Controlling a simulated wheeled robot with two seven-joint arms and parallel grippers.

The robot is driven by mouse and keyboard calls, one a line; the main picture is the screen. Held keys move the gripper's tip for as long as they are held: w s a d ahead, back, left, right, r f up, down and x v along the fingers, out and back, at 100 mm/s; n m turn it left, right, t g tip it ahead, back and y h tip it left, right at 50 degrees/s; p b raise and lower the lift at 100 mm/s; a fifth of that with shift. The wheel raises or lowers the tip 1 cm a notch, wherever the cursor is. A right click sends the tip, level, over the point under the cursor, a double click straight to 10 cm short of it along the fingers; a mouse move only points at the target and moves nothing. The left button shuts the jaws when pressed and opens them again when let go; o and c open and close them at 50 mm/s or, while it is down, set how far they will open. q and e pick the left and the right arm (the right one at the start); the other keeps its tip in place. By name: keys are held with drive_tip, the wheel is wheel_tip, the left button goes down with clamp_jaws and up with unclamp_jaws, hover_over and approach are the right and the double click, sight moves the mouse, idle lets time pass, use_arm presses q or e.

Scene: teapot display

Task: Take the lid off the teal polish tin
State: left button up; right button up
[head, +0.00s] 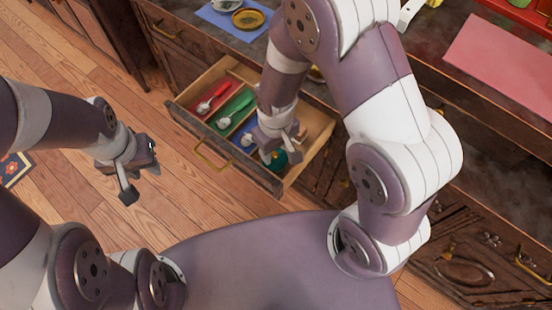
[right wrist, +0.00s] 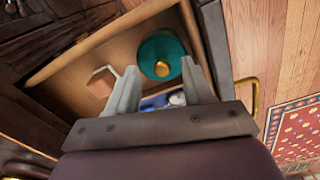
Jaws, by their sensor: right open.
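The teal polish tin (head: 280,159) stands in the right part of an open drawer, partly hidden by my right gripper in the head view. In the right wrist view the round teal tin (right wrist: 152,46) shows from above, with a gold knob (right wrist: 161,69) on its lid. My right gripper (right wrist: 161,75) is open, its two fingers apart to either side of the knob's line. I cannot tell how far they are above the lid. My left gripper (head: 141,173) is open and empty, out over the floor left of the drawer.
The wooden drawer (head: 310,165) has dividers. Cabinet tops flank the drawer; one bears a pink mat (head: 500,60).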

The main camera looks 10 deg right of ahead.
drive_tip(key=shift+w+a+f, duration=0.15)
drive_tip(key=shift+a+f, duration=0.1)
drive_tip(key=shift+f, duration=0.5)
drive_tip(key=shift+d+r, duration=0.1)
drive_tip(key=shift+d, duration=0.05)
drive_tip(key=shift+c, duration=0.6)
clamp_jaws()
